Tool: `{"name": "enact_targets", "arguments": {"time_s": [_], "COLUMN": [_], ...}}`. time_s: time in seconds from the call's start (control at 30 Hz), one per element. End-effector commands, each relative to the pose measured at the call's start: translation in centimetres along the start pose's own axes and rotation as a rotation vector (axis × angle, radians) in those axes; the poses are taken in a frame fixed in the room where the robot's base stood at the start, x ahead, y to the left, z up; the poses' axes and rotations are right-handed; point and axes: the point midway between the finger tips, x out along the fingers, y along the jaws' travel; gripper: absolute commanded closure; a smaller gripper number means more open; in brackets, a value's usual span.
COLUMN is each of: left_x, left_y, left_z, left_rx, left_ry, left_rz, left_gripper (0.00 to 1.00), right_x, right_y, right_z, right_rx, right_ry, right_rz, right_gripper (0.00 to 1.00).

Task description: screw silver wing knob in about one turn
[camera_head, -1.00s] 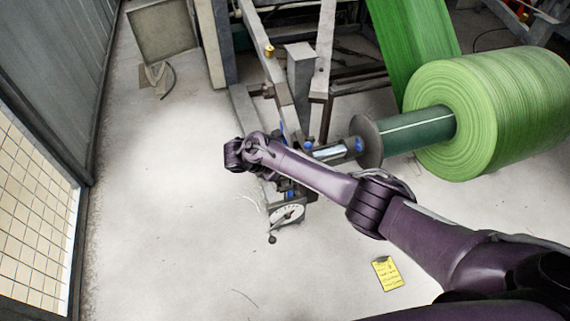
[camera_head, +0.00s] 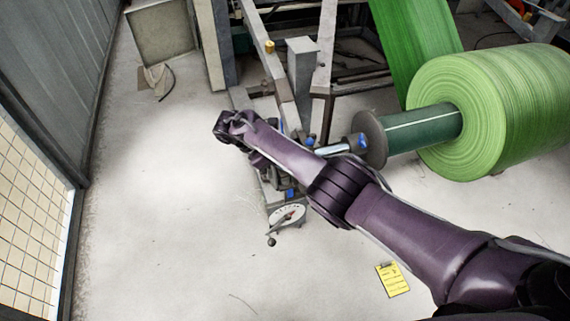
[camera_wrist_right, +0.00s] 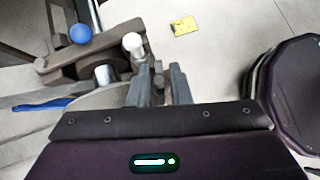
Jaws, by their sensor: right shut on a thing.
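In the right wrist view my right gripper (camera_wrist_right: 160,78) has its two dark fingers close together at the grey bracket, shut on a small part there. A pale silver knob with a rounded top (camera_wrist_right: 133,42) shows at the fingertips, and its lower part is hidden by the left finger. I take it for the silver wing knob, but its wings cannot be made out. In the head view my right arm reaches across to the roll stand and hides the gripper and the knob. My left gripper is not in view.
A blue ball knob (camera_wrist_right: 80,33) and a bright metal shaft (camera_wrist_right: 103,74) sit left of the fingers. The green roll (camera_head: 490,115) is on its core to the right. A dial with a crank (camera_head: 287,216) is below. A yellow note (camera_head: 392,280) lies on open floor.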

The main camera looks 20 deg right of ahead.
Motion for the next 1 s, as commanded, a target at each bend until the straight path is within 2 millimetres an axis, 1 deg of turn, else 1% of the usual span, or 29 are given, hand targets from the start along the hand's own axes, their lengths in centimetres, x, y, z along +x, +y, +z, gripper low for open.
{"name": "enact_targets", "arguments": {"time_s": [0.43,0.47,0.57,0.6,0.87,0.97,1.0], "left_x": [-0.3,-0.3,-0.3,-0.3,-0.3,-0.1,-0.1], "left_y": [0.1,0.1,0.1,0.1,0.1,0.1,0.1], "left_z": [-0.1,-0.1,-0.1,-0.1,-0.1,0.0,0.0], "left_rx": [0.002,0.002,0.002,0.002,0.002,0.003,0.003], "left_ry": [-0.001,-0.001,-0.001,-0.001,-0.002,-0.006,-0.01], "left_rz": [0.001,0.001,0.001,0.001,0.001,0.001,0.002], "left_gripper": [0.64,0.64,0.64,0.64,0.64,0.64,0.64], "right_x": [0.1,0.1,0.1,0.1,-0.1,-0.8,-1.3], "right_y": [0.0,0.0,0.0,0.0,0.0,0.0,0.1], "right_z": [0.1,0.1,0.1,0.1,0.0,-0.1,-0.1], "right_rx": [0.006,0.006,0.006,0.006,0.006,0.006,0.006], "right_ry": [-0.003,-0.003,-0.002,-0.002,-0.001,0.001,0.001], "right_rz": [-0.009,-0.008,-0.008,-0.008,-0.006,-0.005,-0.004], "right_gripper": [1.0,0.81,0.68,0.66,0.66,0.66,0.66]}}
